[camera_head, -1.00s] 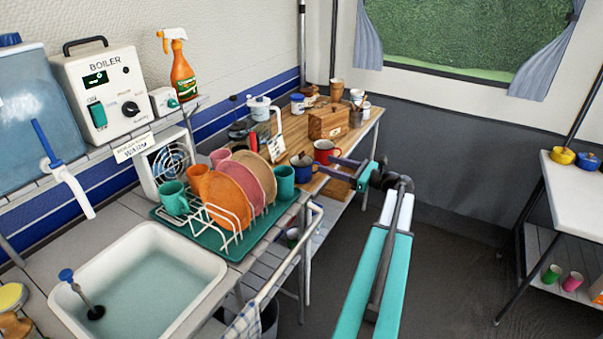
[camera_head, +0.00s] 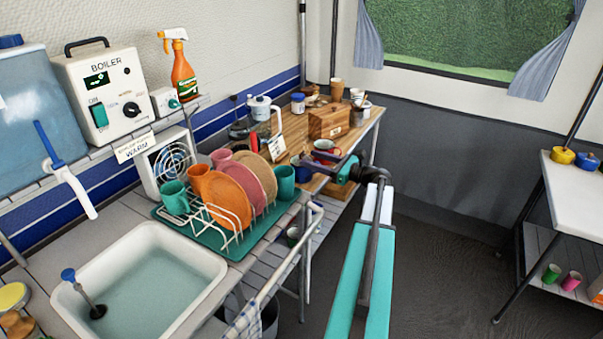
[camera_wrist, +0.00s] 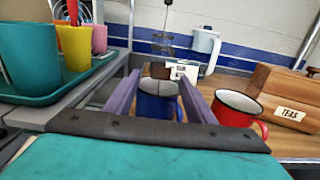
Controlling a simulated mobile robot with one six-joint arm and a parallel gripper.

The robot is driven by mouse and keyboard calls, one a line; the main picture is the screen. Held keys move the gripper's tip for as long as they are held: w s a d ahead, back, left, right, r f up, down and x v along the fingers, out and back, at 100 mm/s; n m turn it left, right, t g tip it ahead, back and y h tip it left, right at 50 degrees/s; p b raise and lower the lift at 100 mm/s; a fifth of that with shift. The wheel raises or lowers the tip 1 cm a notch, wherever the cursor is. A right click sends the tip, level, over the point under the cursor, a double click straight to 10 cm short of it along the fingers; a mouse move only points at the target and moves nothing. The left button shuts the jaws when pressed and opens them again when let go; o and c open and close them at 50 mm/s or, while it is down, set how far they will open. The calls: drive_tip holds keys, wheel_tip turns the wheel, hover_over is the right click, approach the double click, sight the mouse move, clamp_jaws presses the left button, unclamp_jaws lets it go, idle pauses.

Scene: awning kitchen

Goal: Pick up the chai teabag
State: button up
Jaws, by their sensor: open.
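I cannot make out a chai teabag in either view. The wooden box labelled TEAS (camera_wrist: 290,113) is at the right of the wrist view; it also shows on the wooden counter in the head view (camera_head: 329,122). My gripper (camera_wrist: 158,80) is open, with its two purple fingers pointing at the counter. A blue mug (camera_wrist: 158,104) shows between the fingers, which partly cover its sides; I cannot tell whether they touch it. A red mug (camera_wrist: 237,108) stands just right of the right finger. In the head view my gripper (camera_head: 313,160) partly hides the mugs.
A teal dish rack tray (camera_head: 232,240) with plates and cups is left of my gripper. A white jug (camera_wrist: 205,50) and a small card (camera_wrist: 184,70) stand behind the blue mug. The sink (camera_head: 150,285) is nearer.

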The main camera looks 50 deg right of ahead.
sight(302, 156)
drive_tip(key=shift+p+x, duration=0.5)
drive_tip(key=shift+x, duration=2)
clamp_jaws()
